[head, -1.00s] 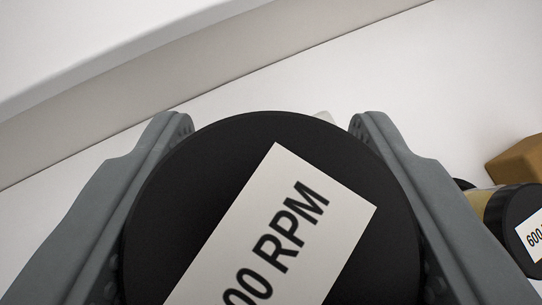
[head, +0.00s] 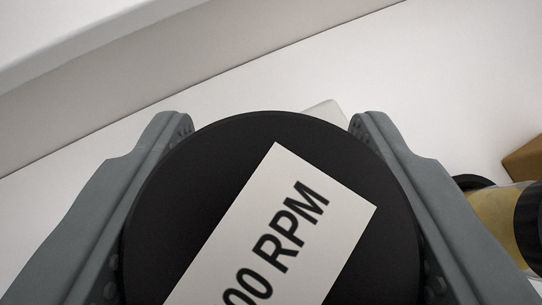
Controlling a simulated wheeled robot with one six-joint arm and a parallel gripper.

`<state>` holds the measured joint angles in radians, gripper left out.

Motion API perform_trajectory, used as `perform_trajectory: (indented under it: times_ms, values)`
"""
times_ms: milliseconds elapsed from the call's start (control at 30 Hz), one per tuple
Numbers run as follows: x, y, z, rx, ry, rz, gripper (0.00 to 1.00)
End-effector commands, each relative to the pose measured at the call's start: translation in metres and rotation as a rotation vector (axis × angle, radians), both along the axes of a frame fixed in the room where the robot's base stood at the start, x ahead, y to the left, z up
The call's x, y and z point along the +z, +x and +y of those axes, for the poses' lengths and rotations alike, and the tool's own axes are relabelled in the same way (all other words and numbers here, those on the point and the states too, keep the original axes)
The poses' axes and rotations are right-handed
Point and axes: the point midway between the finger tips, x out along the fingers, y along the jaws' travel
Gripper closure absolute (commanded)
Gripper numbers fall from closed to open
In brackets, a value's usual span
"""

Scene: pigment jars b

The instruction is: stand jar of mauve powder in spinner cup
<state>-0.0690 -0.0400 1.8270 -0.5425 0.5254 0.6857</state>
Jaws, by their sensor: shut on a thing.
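My gripper (head: 270,135) has its two grey fingers shut on a jar (head: 165,205), one finger on each side of its round black lid. The lid faces me and fills the lower middle of the view. A white label (head: 300,215) on it shows "00 RPM", its first part cut off by the frame edge. The jar's body and powder are hidden below the lid, so I cannot see the powder's colour. No spinner cup can be made out in this view.
A jar of yellow powder (head: 497,222) with a black lid lies on its side at the right. A brown block (head: 525,160) is behind it. A pale object (head: 326,110) shows partly behind the held lid. The white surface (head: 400,80) beyond is clear up to a wall.

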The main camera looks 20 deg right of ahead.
Motion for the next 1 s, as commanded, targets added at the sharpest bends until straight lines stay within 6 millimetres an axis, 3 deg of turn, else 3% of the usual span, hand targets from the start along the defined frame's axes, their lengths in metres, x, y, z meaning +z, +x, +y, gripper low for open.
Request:
perform_trajectory:
  times_ms: [600,633,733,1000]
  values:
    - [-0.013,0.0,0.0,0.001,-0.001,0.0,0.75]
    - [-0.012,0.0,0.0,0.001,-0.001,0.0,0.44]
    - [-0.012,0.0,0.0,0.001,-0.001,0.0,0.24]
    - [-0.012,0.0,0.0,0.0,0.0,0.001,0.24]
